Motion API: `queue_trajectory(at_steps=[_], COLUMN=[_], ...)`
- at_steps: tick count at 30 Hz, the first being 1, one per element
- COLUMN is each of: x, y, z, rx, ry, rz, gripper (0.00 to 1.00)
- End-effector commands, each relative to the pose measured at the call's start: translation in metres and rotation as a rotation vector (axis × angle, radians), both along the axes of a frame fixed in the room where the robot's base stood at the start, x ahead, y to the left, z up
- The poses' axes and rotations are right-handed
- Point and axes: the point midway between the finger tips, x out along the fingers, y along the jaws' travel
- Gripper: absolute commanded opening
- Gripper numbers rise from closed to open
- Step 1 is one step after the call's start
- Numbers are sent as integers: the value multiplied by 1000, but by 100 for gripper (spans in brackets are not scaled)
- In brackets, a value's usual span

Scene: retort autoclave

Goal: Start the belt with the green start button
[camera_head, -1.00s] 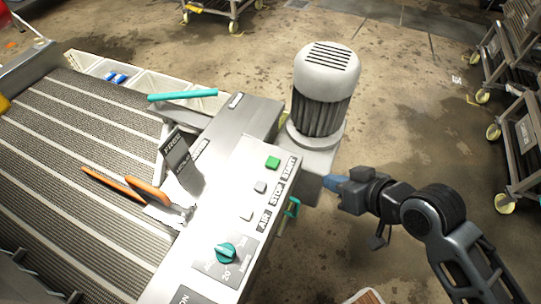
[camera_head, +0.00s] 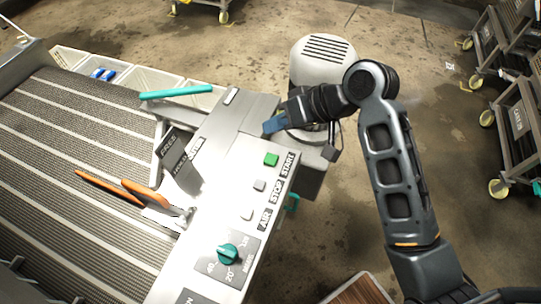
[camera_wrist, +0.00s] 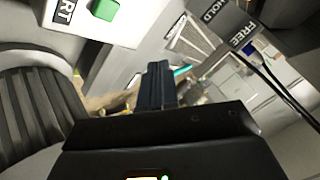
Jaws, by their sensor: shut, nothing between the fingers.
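The green start button (camera_head: 271,159) sits on the sloped grey control panel (camera_head: 225,185), beside a label reading START. It also shows at the top of the wrist view (camera_wrist: 104,9). My gripper (camera_head: 270,126) is shut and empty, with blue fingertips. In the head view it appears just beyond the button, over the far end of the panel. In the wrist view the shut fingers (camera_wrist: 157,82) point past the button, which lies up and to the left of them. They are apart from it. The belt (camera_head: 70,150) lies left of the panel.
Grey stop (camera_head: 260,185) and pale air (camera_head: 247,214) buttons and a teal knob (camera_head: 227,254) share the panel. A motor (camera_head: 322,65) stands behind my arm. A HOLD/FREE plate (camera_head: 176,155), a teal lever (camera_head: 176,92) and an orange-handled tool (camera_head: 140,192) are at left.

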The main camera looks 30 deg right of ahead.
Motion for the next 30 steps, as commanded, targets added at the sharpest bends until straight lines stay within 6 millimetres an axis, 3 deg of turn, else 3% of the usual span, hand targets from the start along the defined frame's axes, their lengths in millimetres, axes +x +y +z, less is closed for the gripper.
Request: queue_trajectory(at_steps=[10,21,30], x=[0,0,0], y=[0,0,0], z=[-10,-62,-84], rx=[0,-1,-2], ry=[2,-1,0], rz=[-1,-2,-2], gripper=[0,0,0])
